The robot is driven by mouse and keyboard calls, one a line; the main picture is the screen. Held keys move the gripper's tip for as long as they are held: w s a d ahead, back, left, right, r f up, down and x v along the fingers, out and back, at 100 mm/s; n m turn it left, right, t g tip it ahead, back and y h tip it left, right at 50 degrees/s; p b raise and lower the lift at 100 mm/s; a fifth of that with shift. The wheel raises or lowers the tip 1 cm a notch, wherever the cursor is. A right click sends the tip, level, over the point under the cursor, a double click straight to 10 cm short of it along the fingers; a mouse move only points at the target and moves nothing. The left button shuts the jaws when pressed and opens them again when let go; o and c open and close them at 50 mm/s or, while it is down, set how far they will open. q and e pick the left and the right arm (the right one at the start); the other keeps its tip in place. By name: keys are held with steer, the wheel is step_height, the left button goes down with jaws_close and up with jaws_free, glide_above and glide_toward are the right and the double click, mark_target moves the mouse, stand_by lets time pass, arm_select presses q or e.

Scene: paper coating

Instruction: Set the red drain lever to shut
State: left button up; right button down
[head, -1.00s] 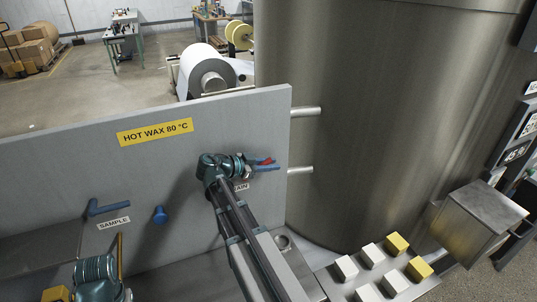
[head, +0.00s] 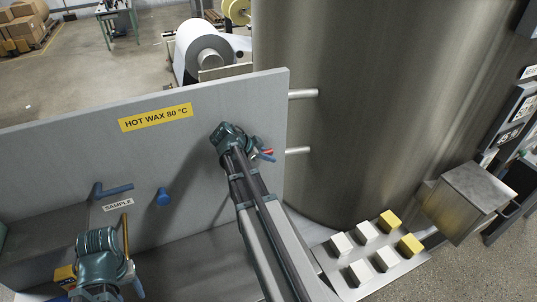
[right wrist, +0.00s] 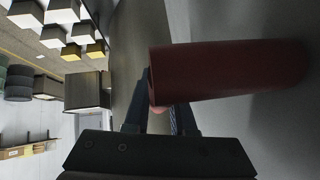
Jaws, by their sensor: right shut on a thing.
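The red drain lever (head: 268,152) is on the grey panel below and right of the yellow HOT WAX sign. Only a short red end shows in the head view; my right wrist hides the rest and its label. In the right wrist view the lever is a thick dark red bar (right wrist: 235,70), lying across the picture. My right gripper (head: 262,153) is shut on it, with its two dark fingers (right wrist: 160,110) reaching the bar's left end. My left gripper (head: 136,287) is at the lower left, largely hidden by its wrist, apart from the lever.
A blue SAMPLE lever (head: 115,190) and a blue knob (head: 162,197) are on the same panel (head: 60,150), left of my right arm. A big steel tank (head: 370,110) stands to the right. A tray with white and yellow blocks (head: 388,220) lies at the lower right.

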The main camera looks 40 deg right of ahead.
steer(key=shift+a+f, duration=0.1)
steer(key=c, duration=0.8)
jaws_free()
steer(key=shift+o, duration=0.2)
steer(key=shift+a+r+p, duration=0.1)
steer(key=shift+r+p, duration=0.25)
steer(key=p+v, duration=0.9)
steer(key=v, duration=0.4)
